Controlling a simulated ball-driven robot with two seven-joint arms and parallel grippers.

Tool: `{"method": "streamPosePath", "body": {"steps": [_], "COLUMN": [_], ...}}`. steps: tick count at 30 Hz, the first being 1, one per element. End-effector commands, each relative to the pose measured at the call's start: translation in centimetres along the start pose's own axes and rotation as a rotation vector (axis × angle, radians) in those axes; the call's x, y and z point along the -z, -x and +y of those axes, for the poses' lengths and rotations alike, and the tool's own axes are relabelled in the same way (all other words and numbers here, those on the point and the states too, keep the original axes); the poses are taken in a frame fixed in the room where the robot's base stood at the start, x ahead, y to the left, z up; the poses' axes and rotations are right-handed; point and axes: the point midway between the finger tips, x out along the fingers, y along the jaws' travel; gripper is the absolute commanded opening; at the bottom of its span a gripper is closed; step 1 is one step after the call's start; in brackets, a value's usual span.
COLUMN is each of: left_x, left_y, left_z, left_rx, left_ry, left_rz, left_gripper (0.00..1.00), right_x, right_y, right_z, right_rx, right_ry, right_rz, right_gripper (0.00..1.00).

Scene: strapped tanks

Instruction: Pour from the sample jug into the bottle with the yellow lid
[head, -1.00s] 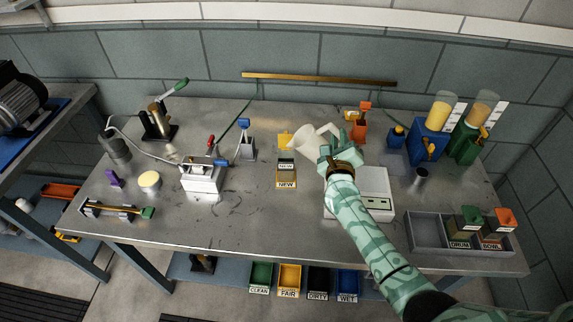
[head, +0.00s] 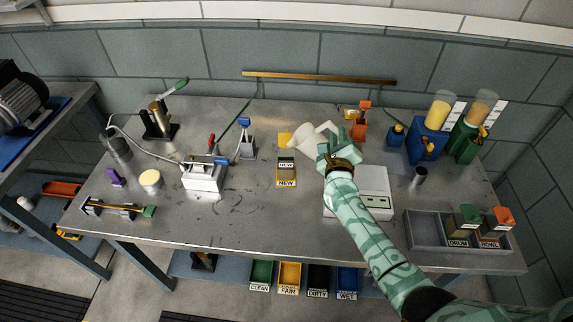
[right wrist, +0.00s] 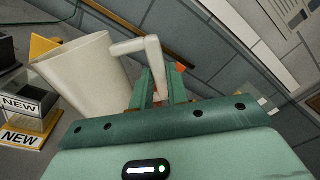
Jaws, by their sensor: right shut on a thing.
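The white sample jug (head: 312,142) is tilted with its mouth to the left, above the bench. It also shows large in the right wrist view (right wrist: 88,78), where its inside contents are hidden. My right gripper (head: 338,148) is shut on the jug's handle (right wrist: 150,55). The bottle (head: 286,163), labelled NEW, stands left of and below the jug's mouth on a stand also marked NEW. Its yellow lid (head: 285,138) appears raised behind it. No stream of liquid is visible between jug and bottle. My left gripper is not in view.
A white scale-like box (head: 375,185) stands under my right arm. An orange container (head: 360,130) is just behind the gripper. A white device (head: 203,180) stands to the left. The front middle of the bench is clear.

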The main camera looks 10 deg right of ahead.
Motion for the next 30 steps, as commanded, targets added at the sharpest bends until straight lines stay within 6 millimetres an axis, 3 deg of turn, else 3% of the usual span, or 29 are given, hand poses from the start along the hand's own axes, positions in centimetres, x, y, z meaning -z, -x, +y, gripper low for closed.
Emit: {"method": "streamPosePath", "body": {"steps": [10, 30], "left_x": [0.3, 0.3], "left_y": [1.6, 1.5], "left_z": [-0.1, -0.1], "left_rx": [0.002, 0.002], "left_ry": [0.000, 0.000], "left_rz": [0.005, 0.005], "left_gripper": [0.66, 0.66], "right_x": [-1.5, -1.4], "right_y": [-0.1, 0.0], "right_z": [-0.7, -0.5], "right_rx": [0.002, 0.001], "right_ry": [0.079, 0.086], "right_rz": [-0.002, -0.001], "right_gripper": [0.00, 0.00]}}
